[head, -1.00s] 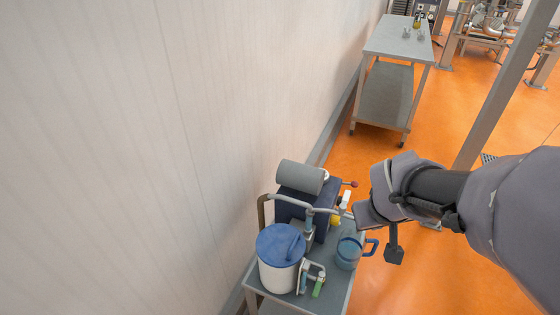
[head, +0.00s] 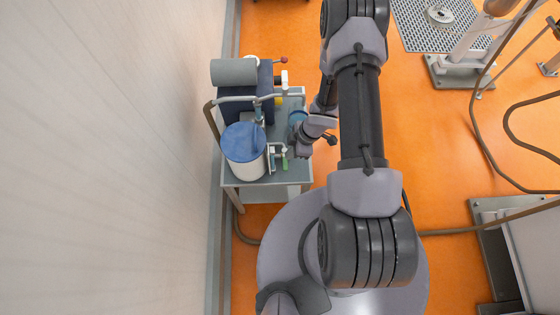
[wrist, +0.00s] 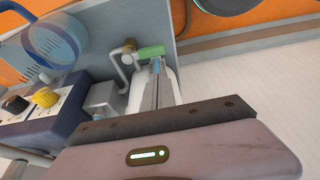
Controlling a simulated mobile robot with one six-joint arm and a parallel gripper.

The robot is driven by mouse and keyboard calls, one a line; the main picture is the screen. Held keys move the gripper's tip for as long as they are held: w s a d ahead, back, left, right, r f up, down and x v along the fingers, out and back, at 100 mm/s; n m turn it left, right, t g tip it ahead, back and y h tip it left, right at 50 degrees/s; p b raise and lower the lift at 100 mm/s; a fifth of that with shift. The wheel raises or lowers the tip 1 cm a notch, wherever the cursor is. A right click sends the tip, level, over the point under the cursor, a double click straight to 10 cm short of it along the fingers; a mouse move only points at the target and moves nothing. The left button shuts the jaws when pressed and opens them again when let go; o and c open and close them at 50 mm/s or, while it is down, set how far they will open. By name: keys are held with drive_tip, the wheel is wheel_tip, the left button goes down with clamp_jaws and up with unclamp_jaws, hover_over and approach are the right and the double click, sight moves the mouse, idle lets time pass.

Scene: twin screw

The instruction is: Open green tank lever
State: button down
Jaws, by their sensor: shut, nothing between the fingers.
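The white tank with a blue lid (head: 244,143) stands on the small grey cart, and part of its white wall (wrist: 174,84) shows behind my fingers in the wrist view. The green lever (head: 285,161) is on the tank's right side, on a small metal valve. In the wrist view the lever (wrist: 151,51) lies nearly level across the picture, just beyond my fingertips. My gripper (wrist: 158,66) is shut and empty, its tips at or very close to the lever. I cannot tell whether they touch it.
A clear blue jug (head: 297,120) stands on the cart (head: 258,180) beside the tank. A dark blue machine with a grey cylinder (head: 234,72) is behind it, its knobs (wrist: 45,97) showing in the wrist view.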

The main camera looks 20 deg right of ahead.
drive_tip(key=b+x, duration=0.4)
drive_tip(key=x, duration=0.6)
